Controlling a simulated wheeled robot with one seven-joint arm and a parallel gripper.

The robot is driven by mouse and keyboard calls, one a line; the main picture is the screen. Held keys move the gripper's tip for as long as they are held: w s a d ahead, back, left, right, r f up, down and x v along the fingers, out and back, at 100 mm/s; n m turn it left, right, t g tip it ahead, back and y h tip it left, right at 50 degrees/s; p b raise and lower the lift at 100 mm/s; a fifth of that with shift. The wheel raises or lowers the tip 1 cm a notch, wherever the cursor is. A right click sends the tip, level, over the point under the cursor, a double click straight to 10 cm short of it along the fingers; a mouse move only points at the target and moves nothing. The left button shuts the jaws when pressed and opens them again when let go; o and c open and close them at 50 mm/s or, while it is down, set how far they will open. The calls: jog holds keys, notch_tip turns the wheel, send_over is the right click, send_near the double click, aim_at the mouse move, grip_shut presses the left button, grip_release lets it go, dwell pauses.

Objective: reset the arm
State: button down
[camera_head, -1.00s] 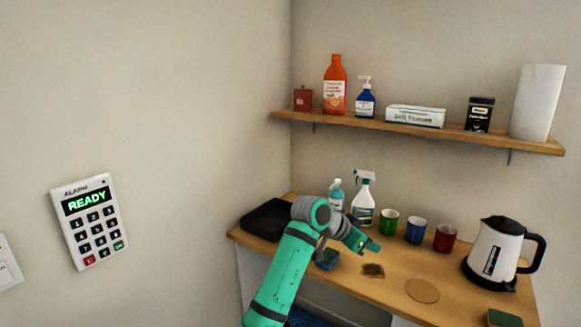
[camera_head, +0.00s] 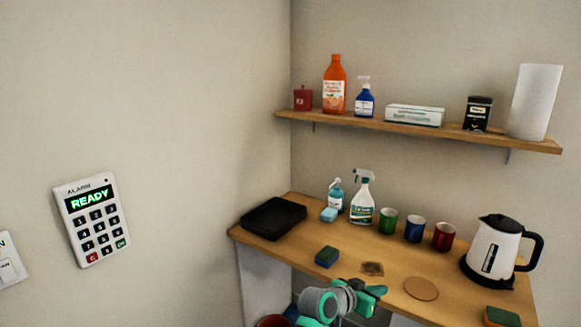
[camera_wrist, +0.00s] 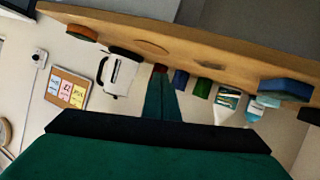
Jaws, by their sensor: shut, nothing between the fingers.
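My gripper (camera_head: 377,291) is low in the head view, in front of the counter's front edge, with the arm folded down below the counter top. Its teal fingers are together and empty. In the wrist view the shut fingers (camera_wrist: 162,98) point out from the dark palm, and the scene looks upside down. No object touches the fingers in either view. Most of my arm is out of the head view.
The wooden counter (camera_head: 330,275) holds a black tray (camera_head: 272,217), a sponge (camera_head: 327,257), a spray bottle (camera_head: 362,205), mugs, a cork coaster (camera_head: 421,288) and a kettle (camera_head: 495,250). A shelf (camera_head: 420,131) is above. An alarm keypad (camera_head: 92,220) is on the left wall.

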jog(key=s+a+f+n+t+y, duration=0.1)
jog(key=s+a+f+n+t, duration=0.15)
jog(key=s+f, duration=0.35)
jog(key=s+a+f+n+t+y, duration=0.15)
jog(key=s+f+n, duration=0.3)
jog(key=f, duration=0.45)
jog(key=s+a+f+n+t+y, duration=0.1)
jog(key=s+a+f+y, duration=0.2)
jog(key=s, duration=0.4)
jog(key=s+a+f+n+t+y, duration=0.1)
jog(key=s+a+f+n+t, duration=0.1)
jog(key=s+a+f, duration=0.45)
jog(key=s+a+r+y, duration=0.2)
jog(key=s+a, duration=0.1)
jog(key=s, duration=0.6)
jog(key=s+a+r+y, duration=0.15)
jog(key=s+a, duration=0.25)
jog(key=s, duration=0.5)
jog(key=s+a+r+m+y, duration=0.1)
jog(key=s+a+r, duration=0.4)
jog(key=s+r, duration=0.3)
jog(key=s, duration=0.4)
jog(key=shift+r+t, duration=0.2)
jog(key=shift+t, duration=0.2)
